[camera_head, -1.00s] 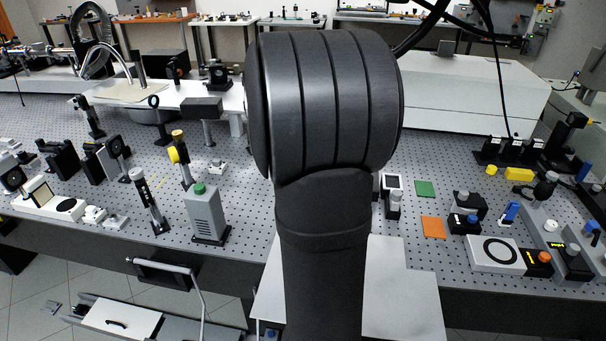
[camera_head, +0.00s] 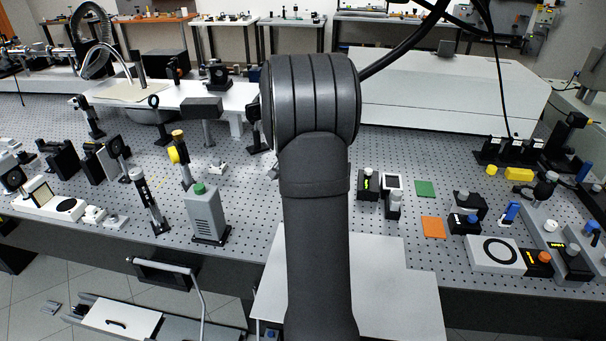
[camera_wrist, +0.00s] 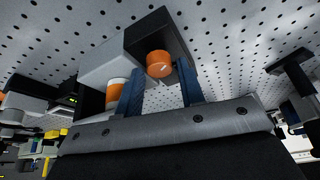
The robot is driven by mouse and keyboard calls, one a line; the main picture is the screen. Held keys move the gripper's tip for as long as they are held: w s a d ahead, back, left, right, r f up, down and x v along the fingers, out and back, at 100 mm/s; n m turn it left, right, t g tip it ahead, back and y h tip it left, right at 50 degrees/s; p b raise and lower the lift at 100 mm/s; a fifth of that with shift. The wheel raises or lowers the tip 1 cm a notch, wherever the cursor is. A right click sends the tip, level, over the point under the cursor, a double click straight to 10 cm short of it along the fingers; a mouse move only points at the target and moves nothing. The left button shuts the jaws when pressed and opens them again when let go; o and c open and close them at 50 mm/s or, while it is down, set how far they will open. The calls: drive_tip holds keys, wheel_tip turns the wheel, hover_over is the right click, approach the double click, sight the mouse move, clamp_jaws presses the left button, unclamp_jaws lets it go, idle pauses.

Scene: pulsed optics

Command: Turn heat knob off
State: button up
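In the wrist view, an orange round knob (camera_wrist: 159,64) with a white mark line sits on the dark front face of a black-and-grey block (camera_wrist: 118,58). A second orange part (camera_wrist: 117,93) with a pale top shows to its left. My gripper (camera_wrist: 161,72) has two blue fingers, apart, one on each side of the first knob in the picture. I cannot tell whether they touch it. In the head view my own arm hides my gripper. I cannot read any label that says which knob is heat. Another orange knob (camera_head: 544,257) stands at the right beside a white ringed plate (camera_head: 488,255).
The perforated optics table (camera_head: 270,190) carries many mounts. A grey box with a green top (camera_head: 204,213) stands left of my arm. Small black devices (camera_head: 368,184) and an orange square (camera_head: 433,227) lie to its right. A dark post mount (camera_wrist: 291,66) is at right in the wrist view.

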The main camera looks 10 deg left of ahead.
drive_tip(key=shift+w+f, duration=0.15)
drive_tip(key=shift+f, duration=0.2)
drive_tip(key=shift+c, duration=0.3)
drive_tip(key=c, duration=0.6)
drive_tip(key=shift+d+n, duration=0.1)
drive_tip(key=shift+n, duration=0.2)
drive_tip(key=shift+d+n+y, duration=0.1)
drive_tip(key=shift+n+y, duration=0.45)
drive_tip(key=shift+n, duration=0.7)
drive_tip(key=shift+d+n+y, duration=0.1)
drive_tip(key=shift+n+y, duration=0.45)
drive_tip(key=shift+n, duration=1)
drive_tip(key=o, duration=0.7)
drive_tip(key=shift+c, duration=0.2)
